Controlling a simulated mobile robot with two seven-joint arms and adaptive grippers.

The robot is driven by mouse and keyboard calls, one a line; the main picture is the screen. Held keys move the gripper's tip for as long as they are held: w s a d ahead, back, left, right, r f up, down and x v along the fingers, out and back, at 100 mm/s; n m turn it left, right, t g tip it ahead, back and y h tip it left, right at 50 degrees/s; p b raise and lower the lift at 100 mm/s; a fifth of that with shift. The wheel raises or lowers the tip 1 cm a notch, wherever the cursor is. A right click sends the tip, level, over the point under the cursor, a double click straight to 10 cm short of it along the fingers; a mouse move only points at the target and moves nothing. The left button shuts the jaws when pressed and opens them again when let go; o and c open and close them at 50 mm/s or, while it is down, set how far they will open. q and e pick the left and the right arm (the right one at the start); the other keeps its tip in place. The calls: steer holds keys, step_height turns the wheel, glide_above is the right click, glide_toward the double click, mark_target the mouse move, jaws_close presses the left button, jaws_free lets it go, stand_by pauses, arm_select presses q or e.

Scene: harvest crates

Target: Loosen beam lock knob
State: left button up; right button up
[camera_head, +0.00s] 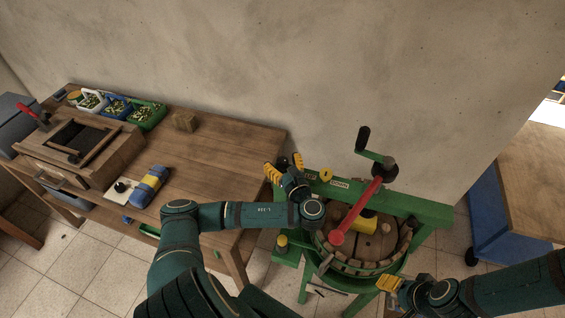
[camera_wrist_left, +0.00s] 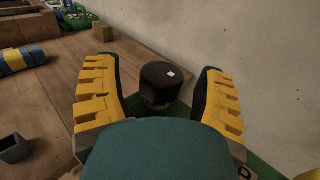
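The beam lock knob is a black round knob (camera_wrist_left: 160,78) with a small white mark on top. It stands on the left end of the green press beam (camera_head: 405,203). In the left wrist view it sits between the two yellow-padded fingers of my left gripper (camera_wrist_left: 160,88), with gaps on both sides. My left gripper (camera_head: 285,168) is open in the head view, at the beam's left end; its fingers partly hide the knob (camera_head: 283,162). My right gripper (camera_head: 388,285) is low at the right, near the press basket; its finger opening is unclear.
The green press has a red-armed crank (camera_head: 357,210) and a round slatted basket (camera_head: 350,268). A wooden workbench (camera_head: 225,155) at the left carries small crates (camera_head: 147,117) and a blue-yellow bundle (camera_head: 150,186). A wall stands close behind. A blue cart (camera_head: 485,215) is at the right.

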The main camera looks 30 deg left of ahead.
mark_target(282, 161)
arm_select(q)
steer(key=shift+r, duration=0.1)
step_height(282, 161, up, 10)
steer(key=shift+f, duration=0.1)
stand_by(0.5)
stand_by(0.4)
